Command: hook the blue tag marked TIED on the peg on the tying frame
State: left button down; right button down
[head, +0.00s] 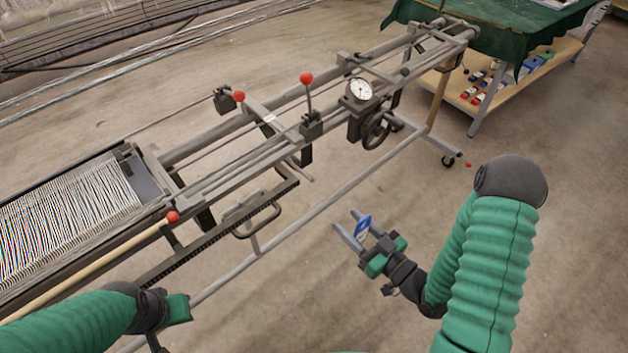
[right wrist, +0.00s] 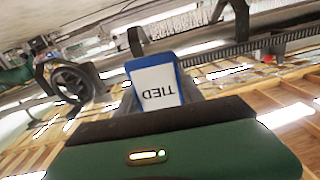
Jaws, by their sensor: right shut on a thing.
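The blue tag (head: 363,227) with a white label is between the fingers of my right gripper (head: 346,219), which is shut on it. In the right wrist view the tag (right wrist: 157,86) shows its white face with TIED upside down. The gripper holds it in the air, apart from the tying frame (head: 340,185), to the right of its lower rail. I cannot make out for certain which part of the frame is the peg. My left gripper (head: 174,309) is at the lower left near the lower rail; its fingers are not clear.
The frame carries red-knobbed levers (head: 307,79), a dial gauge (head: 359,91) and a black handwheel (head: 376,130). Striped warp threads (head: 70,220) lie at the left. A cart with a green cloth (head: 500,28) stands at the upper right. The floor around my right gripper is clear.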

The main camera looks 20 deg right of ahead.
jog(key=shift+n+y, duration=0.3)
jog(key=shift+n, duration=0.2)
jog(key=x, duration=0.6)
jog(key=f+x, duration=0.1)
jog(key=x, duration=0.6)
jog(key=f+x, duration=0.1)
jog(key=x, duration=0.6)
jog(key=shift+b, duration=0.3)
jog(key=c, duration=0.7)
grip_release()
jog(key=shift+o, duration=0.2)
